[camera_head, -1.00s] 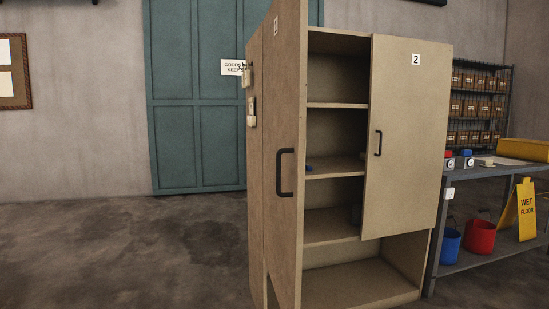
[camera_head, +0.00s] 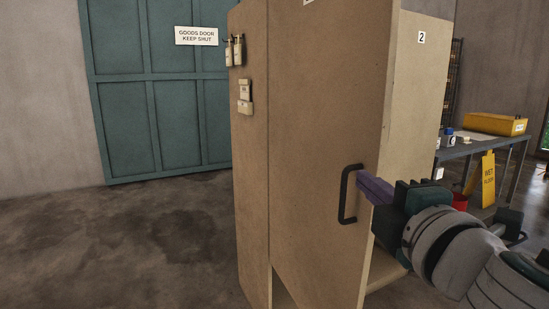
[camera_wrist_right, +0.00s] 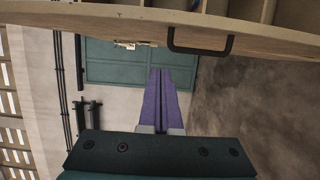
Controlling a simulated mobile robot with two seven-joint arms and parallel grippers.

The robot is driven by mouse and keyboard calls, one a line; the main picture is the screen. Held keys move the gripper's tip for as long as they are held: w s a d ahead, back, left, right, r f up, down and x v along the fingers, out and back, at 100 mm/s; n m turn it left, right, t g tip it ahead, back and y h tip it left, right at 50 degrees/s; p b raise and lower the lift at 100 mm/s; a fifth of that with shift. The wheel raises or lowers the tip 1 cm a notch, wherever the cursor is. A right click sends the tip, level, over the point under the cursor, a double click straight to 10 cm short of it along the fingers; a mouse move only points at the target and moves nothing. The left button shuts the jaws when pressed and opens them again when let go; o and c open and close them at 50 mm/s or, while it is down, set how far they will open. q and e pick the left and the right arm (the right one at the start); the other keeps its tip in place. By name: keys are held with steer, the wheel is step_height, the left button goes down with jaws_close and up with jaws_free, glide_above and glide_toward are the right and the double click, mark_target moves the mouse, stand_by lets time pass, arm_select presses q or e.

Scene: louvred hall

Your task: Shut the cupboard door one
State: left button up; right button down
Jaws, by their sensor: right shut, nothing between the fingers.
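Door one (camera_head: 320,110) of the tan cupboard stands open, with its outer face towards me and its number cut off at the top of the head view. Its black handle (camera_head: 346,197) is near the door's free edge. My right gripper (camera_head: 362,184) has purple fingers, shut and empty. In the head view the fingertips overlap the door beside the handle; I cannot tell whether they touch. In the right wrist view the fingers (camera_wrist_right: 160,72) point towards the door edge (camera_wrist_right: 120,28), below and left of the handle (camera_wrist_right: 172,42). My left gripper is not in view.
Door two (camera_head: 419,90) is partly hidden behind door one. A workbench (camera_head: 470,147) with a yellow box (camera_head: 496,124) and a yellow wet-floor sign (camera_head: 487,180) stand at the right. The floor (camera_head: 130,240) left of the cupboard is clear before the teal goods door (camera_head: 155,100).

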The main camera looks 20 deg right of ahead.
mark_target(371, 166)
steer(key=x, duration=0.6)
steer(key=d, duration=0.3)
steer(key=shift+w+d, duration=0.1)
steer(key=shift+d, duration=0.4)
steer(key=shift+d, duration=0.1)
